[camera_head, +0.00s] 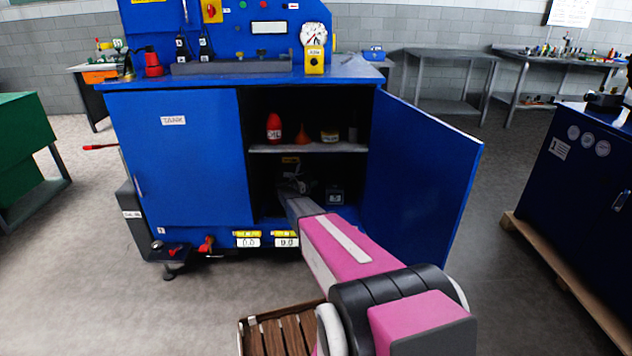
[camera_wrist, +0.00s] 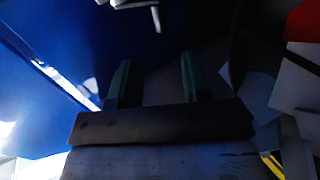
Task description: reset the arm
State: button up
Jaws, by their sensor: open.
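My arm reaches forward from the lower right of the head view into the open right half of a blue cabinet (camera_head: 190,150). My gripper (camera_head: 290,180) is inside the lower compartment, in shadow, below the shelf. In the wrist view my gripper (camera_wrist: 155,75) shows two greenish fingers standing apart with nothing clear between them. It is open and appears empty. The dark interior hides much of what lies around the fingers.
The open cabinet door (camera_head: 420,170) stands to the right of my arm. The shelf (camera_head: 310,148) above holds a red bottle (camera_head: 274,128) and an orange funnel (camera_head: 302,138). A small dark box (camera_head: 335,195) is beside my gripper. A slatted wooden crate (camera_head: 278,335) lies below my arm.

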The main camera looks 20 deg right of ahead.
jog(key=s+a+r+n+t+y, duration=0.5)
jog(key=a+n+t+y, duration=0.1)
jog(key=a+y, duration=0.15)
jog(key=s+a+r+n+t+y, duration=0.5)
jog(key=a+y, duration=0.2)
jog(key=a, duration=0.1)
jog(key=s+a+n+g+y, duration=0.2)
jog(key=s+a+y, duration=0.15)
jog(key=s, duration=0.35)
jog(key=s+a+n+g+y, duration=0.2)
jog(key=s+a+g, duration=0.15)
jog(key=s, duration=0.45)
jog(key=s+d+r+g+h, duration=0.1)
jog(key=s+g, duration=0.8)
jog(key=s, duration=2.1)
jog(key=shift+d+r+h, duration=0.15)
jog(key=shift+d+h, duration=0.3)
jog(key=shift+h, duration=0.25)
jog(key=shift+s+g, duration=0.1)
jog(key=shift+g, duration=0.15)
